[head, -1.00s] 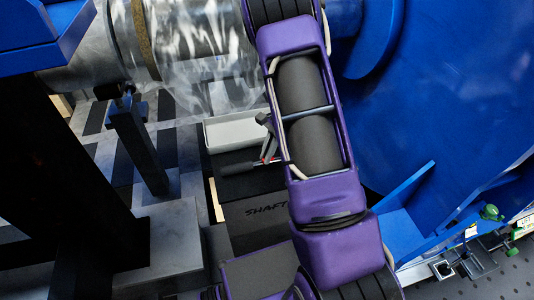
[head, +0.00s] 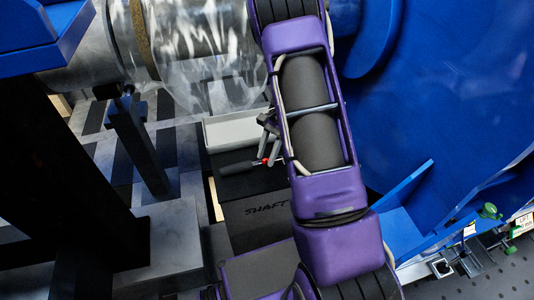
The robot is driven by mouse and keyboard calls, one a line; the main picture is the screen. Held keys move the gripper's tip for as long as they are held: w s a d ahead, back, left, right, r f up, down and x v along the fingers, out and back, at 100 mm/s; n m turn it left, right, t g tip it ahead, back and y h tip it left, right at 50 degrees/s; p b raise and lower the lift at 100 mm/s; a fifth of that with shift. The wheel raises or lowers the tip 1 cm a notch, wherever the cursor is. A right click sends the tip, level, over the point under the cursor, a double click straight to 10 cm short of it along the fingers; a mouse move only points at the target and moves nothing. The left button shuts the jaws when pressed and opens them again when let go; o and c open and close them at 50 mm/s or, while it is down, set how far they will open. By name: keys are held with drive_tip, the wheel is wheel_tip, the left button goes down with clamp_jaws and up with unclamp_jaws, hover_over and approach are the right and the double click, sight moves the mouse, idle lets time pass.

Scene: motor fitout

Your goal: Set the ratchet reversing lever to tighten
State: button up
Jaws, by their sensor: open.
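The ratchet (head: 238,168) lies across the top of a black box marked SHAFT (head: 262,207). Its dark handle points left, and a small red part (head: 264,160) shows near its head. The far end of the ratchet is hidden behind my purple arm. My gripper (head: 269,146) is partly hidden by the arm; its grey fingers point down just above the red part. They are open, with nothing seen between them. I cannot tell whether a fingertip touches the ratchet, or which way the reversing lever is set.
A pale grey tray (head: 231,131) sits just behind the box. A clear-wrapped shaft (head: 200,50) hangs above it. A black post (head: 50,170) stands at the left, and a large blue housing (head: 440,110) fills the right. Little free room shows around the ratchet.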

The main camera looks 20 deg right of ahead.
drive_tip(key=shift+r, duration=0.15)
drive_tip(key=p+v, duration=0.2)
drive_tip(key=v, duration=1.5)
drive_tip(key=shift+w+d+r, duration=0.1)
